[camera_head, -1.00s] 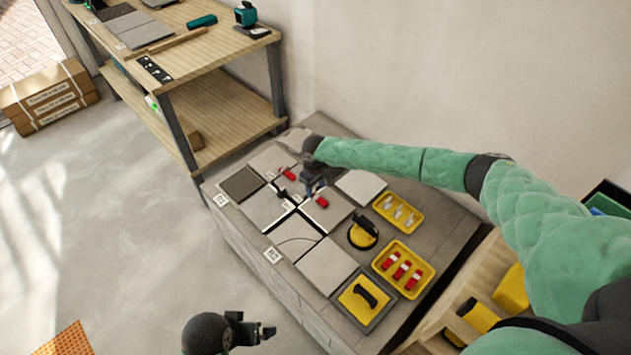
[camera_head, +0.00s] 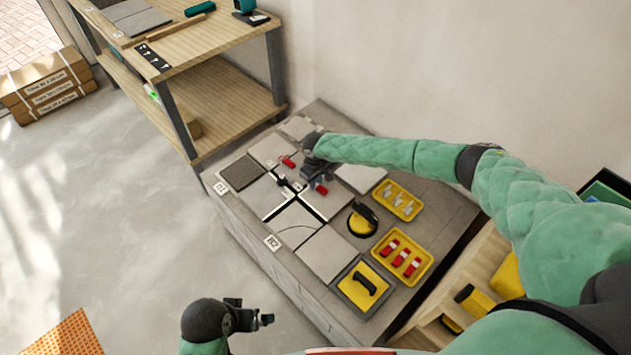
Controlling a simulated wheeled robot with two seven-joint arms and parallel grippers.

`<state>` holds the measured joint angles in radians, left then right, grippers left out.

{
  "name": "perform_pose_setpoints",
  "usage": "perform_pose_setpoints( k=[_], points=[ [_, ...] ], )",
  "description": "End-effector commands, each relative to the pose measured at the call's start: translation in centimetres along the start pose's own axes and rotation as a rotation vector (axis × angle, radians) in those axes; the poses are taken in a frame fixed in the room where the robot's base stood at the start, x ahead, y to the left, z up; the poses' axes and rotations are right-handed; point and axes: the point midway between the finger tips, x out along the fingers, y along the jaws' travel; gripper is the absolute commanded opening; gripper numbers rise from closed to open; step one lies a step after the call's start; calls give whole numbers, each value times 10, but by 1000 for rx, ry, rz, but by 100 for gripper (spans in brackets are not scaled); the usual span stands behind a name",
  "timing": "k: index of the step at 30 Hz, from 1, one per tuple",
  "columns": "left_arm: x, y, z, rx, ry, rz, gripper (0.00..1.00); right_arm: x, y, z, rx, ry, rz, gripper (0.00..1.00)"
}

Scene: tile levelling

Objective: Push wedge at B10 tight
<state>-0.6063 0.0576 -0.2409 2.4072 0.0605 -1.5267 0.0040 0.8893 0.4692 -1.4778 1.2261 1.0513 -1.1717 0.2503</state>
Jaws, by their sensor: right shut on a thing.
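My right gripper (camera_head: 313,178) is low over the tiles near the back of the raised slab. It is shut, and a red wedge (camera_head: 320,188) shows right at its fingertips; the contact itself is too small to see. A second red wedge (camera_head: 288,162) lies to the left on the tile joint. Dark crossing joints run between the pale tiles (camera_head: 264,197), with a small dark piece (camera_head: 283,181) at a joint beside the gripper. I cannot read a B10 mark. My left gripper (camera_head: 264,317) hangs empty over the floor, away from the slab.
A yellow tray with red wedges (camera_head: 430,278) and a yellow tray with pale clips (camera_head: 417,213) stand on the right of the slab. A wooden shelf (camera_head: 235,95) stands behind left.

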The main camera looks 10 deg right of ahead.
Motion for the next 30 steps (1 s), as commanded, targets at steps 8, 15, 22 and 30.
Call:
perform_pose_setpoints(
  k=[8,15,22,30],
  points=[
    [1,0,0,0,0,0,100,0,0,0,0,0,0,1],
    [0,0,-1,0,0,-1,100,0,0,0,0,0,0,25],
    [0,0,-1,0,1,-1,100,0,0,0,0,0,0,44],
    [1,0,-1,0,4,0,100,-7,0,0,0,1,-1,44]
  ],
)
